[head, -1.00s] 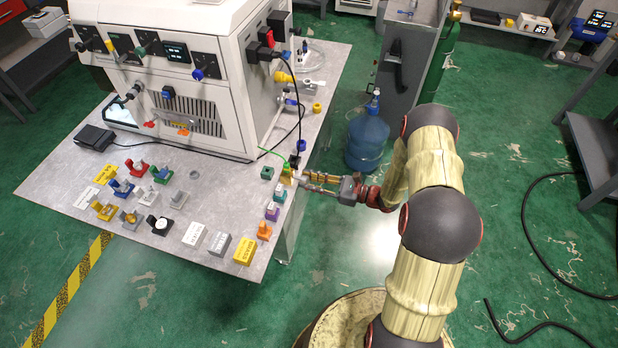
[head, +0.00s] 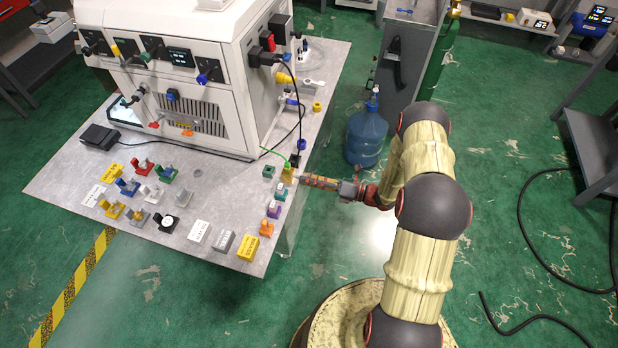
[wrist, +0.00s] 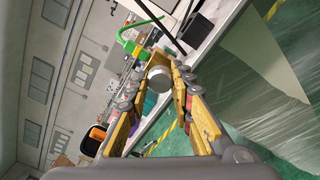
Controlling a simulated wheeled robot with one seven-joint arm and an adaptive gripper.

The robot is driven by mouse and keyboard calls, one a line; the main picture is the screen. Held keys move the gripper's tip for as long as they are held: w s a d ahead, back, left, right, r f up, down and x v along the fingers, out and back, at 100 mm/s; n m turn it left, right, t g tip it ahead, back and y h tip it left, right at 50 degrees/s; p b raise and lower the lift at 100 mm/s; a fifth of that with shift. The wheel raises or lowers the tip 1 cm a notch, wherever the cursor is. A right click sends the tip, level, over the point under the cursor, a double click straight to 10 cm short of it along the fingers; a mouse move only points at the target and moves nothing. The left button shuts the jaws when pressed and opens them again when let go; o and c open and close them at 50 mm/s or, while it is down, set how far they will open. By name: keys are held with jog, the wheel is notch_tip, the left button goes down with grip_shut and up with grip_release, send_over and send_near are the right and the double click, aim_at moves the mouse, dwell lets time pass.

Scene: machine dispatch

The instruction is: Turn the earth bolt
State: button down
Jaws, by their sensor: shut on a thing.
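The earth bolt (wrist: 159,78) shows in the wrist view as a round silver head between my fingertips. My gripper (wrist: 161,73) is shut on it, one finger on each side. A green cable (wrist: 128,38) with a thick green end lies just beyond the bolt. In the head view my gripper (head: 297,179) reaches in level from the right to the table's right edge, at a small yellow block (head: 287,174) where the green cable (head: 276,153) ends. The bolt itself is hidden there by the fingers.
The grey table (head: 75,190) carries a large white machine (head: 190,80) behind the bolt. Small coloured blocks, purple (head: 273,211) and orange (head: 266,229) among them, line the edge nearby. A black cable (head: 301,120) hangs close. A blue water bottle (head: 367,137) stands on the floor behind my arm.

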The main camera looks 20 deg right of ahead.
jog(key=m+p, duration=0.4)
jog(key=m, duration=1.7)
jog(key=shift+m, duration=0.3)
dwell(0.4)
jog(key=c, duration=1.5)
grip_release()
jog(key=shift+c, duration=0.2)
jog(key=v, duration=1.2)
